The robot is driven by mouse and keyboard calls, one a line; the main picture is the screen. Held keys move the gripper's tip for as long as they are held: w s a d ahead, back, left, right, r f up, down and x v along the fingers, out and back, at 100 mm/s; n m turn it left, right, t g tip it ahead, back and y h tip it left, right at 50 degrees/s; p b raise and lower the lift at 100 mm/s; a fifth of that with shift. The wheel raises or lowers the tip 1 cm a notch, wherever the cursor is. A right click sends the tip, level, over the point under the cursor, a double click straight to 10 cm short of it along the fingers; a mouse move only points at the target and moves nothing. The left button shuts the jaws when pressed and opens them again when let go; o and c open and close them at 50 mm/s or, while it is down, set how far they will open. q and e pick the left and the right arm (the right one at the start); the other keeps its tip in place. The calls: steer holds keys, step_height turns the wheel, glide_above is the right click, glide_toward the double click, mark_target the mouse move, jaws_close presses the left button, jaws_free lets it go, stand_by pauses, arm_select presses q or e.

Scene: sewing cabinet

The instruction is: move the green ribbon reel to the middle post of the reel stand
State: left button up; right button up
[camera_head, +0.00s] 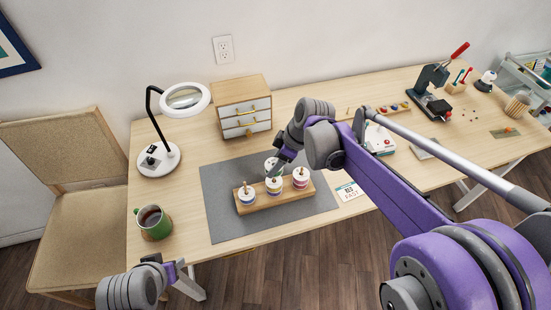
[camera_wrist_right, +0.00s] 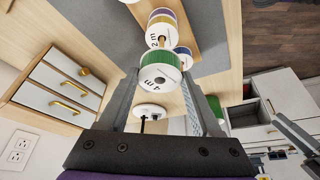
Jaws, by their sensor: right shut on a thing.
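The green ribbon reel (camera_wrist_right: 160,75) has white faces and a green band. It sits between the two fingers of my right gripper (camera_wrist_right: 162,84), which is shut on it. In the head view the right gripper (camera_head: 274,170) is over the back of the reel stand (camera_head: 258,204). The held reel (camera_head: 270,163) shows there as a white disc, partly covered by the fingers. The wooden stand bears a blue-banded reel (camera_head: 246,194) at left, a reel (camera_head: 274,185) in the middle and a pinkish-banded reel (camera_head: 300,177) at right. My left gripper (camera_head: 174,268) shows only partly, low at left.
The stand is on a grey mat (camera_head: 225,222). A drawer box (camera_head: 243,97) and magnifier lamp (camera_head: 157,158) stand behind and left; a green mug (camera_head: 153,222) is at the front left. A white card (camera_head: 349,191) lies right of the mat. The mat's front is clear.

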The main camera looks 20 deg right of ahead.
steer(key=shift+f, duration=0.5)
steer(key=shift+f, duration=0.1)
steer(key=shift+f+b, duration=1.2)
steer(key=shift+f, duration=0.5)
steer(key=o, duration=1.4)
steer(key=v, duration=1.1)
steer(key=shift+p, duration=0.45)
